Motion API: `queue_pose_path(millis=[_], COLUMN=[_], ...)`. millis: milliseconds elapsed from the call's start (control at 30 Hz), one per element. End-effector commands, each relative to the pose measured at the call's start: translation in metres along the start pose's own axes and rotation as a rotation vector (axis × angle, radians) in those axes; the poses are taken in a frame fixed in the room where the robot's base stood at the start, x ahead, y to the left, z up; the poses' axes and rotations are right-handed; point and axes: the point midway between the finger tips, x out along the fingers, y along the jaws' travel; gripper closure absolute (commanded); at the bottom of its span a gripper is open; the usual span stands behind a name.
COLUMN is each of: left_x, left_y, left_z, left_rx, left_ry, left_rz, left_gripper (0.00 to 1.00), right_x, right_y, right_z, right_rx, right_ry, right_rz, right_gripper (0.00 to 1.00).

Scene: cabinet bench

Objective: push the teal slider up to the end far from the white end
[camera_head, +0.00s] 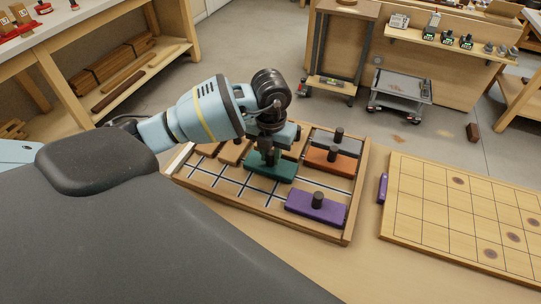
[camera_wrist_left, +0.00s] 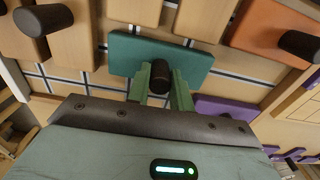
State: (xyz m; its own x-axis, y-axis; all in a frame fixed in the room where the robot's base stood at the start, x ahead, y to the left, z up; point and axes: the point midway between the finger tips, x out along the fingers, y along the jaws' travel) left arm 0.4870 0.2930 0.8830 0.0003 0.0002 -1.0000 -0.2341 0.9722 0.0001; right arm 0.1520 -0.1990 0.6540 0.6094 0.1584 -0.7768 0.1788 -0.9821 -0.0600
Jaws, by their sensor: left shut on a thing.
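The teal slider (camera_head: 282,172) lies in the wooden slider board (camera_head: 352,198), around its middle. The board's white end (camera_head: 180,158) is at its left edge in the head view. My left gripper (camera_head: 268,157) reaches down over the teal slider. In the left wrist view its two green fingers (camera_wrist_left: 161,92) are closed around the black knob of the teal slider (camera_wrist_left: 125,53). The arm hides part of the board's left and far side.
On the board, an orange slider (camera_head: 345,167) and a grey slider (camera_head: 322,138) lie right of the teal one. A purple slider (camera_head: 328,211) lies nearer, and plain wooden sliders (camera_head: 232,153) lie farther left. A gridded wooden board (camera_head: 440,205) stands at right.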

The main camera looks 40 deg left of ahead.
Motion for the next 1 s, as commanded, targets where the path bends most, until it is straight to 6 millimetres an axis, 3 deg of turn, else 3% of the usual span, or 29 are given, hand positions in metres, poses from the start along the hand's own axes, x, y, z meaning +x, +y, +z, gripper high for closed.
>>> queue_pose_path(millis=[1000], left_x=[0.000], left_y=[-0.062], left_z=[0.000], left_rx=[0.001], left_ry=[0.001], left_rz=[-0.002], left_gripper=[0.91], right_x=[-0.001], right_y=[0.001], right_z=[-0.015], right_rx=[-0.003], right_ry=[0.027], right_rz=[0.003], right_gripper=[0.64])
